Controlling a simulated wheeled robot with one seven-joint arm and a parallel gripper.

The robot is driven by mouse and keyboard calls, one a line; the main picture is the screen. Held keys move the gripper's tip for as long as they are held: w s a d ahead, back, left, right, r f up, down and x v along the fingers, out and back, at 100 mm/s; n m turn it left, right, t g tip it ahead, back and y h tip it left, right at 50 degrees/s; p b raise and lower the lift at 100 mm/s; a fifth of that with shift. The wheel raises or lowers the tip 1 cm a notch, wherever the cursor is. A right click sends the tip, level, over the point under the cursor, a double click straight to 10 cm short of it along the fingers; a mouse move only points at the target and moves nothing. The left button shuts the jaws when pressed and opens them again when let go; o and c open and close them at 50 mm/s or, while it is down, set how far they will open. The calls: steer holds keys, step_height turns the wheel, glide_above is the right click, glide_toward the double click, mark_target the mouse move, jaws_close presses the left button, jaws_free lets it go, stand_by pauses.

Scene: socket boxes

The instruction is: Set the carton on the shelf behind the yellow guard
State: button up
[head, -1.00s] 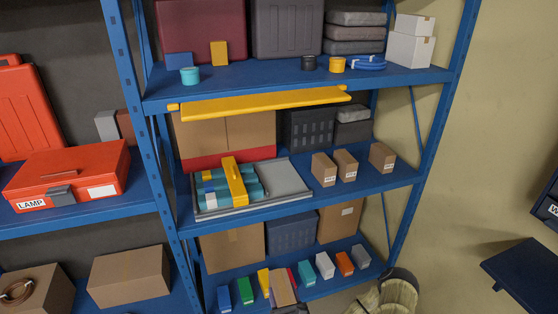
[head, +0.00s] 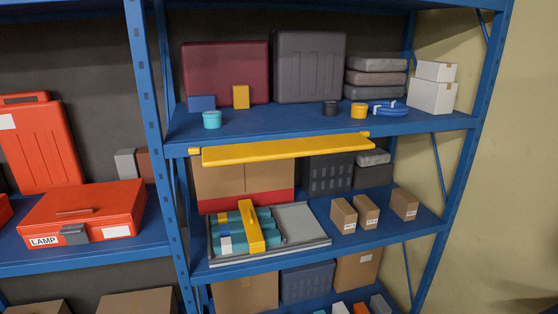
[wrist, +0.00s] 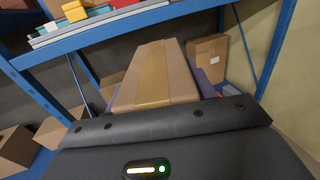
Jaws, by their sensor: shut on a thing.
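A long tan carton (wrist: 155,72) with a paler tape strip fills the middle of the wrist view. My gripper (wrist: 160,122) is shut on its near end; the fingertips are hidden. Neither shows in the head view. The yellow guard (head: 285,148) is a bar along the front of the rack, just below the top blue shelf (head: 300,125). Below it is the middle shelf (head: 385,243). Behind the guard, a large box with a red base band (head: 222,183) and a dark crate (head: 328,174) stand at the back of the middle shelf.
A grey tray (head: 304,224) with teal items and a yellow handle covers the middle shelf's left front. Small brown cartons (head: 343,215) stand to its right. A red LAMP case (head: 85,215) is on the left rack. In the wrist view, a blue shelf edge (wrist: 110,24) passes above the held carton.

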steer(key=shift+a+r+p, duration=0.15)
steer(key=shift+r+p, duration=5.95)
steer(key=shift+p, duration=0.15)
steer(key=shift+r, duration=0.1)
steer(key=w+a+r+n+y, duration=0.2)
steer(key=w+a+r+y, duration=0.1)
steer(key=r, duration=1.1)
steer(key=w+a+r+n+g+y, duration=0.1)
steer(key=a+r, duration=0.4)
steer(key=r, duration=0.8)
steer(key=shift+w+r+n+y, duration=0.35)
steer(key=shift+w+n+y, duration=0.05)
steer(key=shift+w+y, duration=0.5)
steer(key=shift+a+r, duration=0.1)
steer(key=shift+r, duration=0.1)
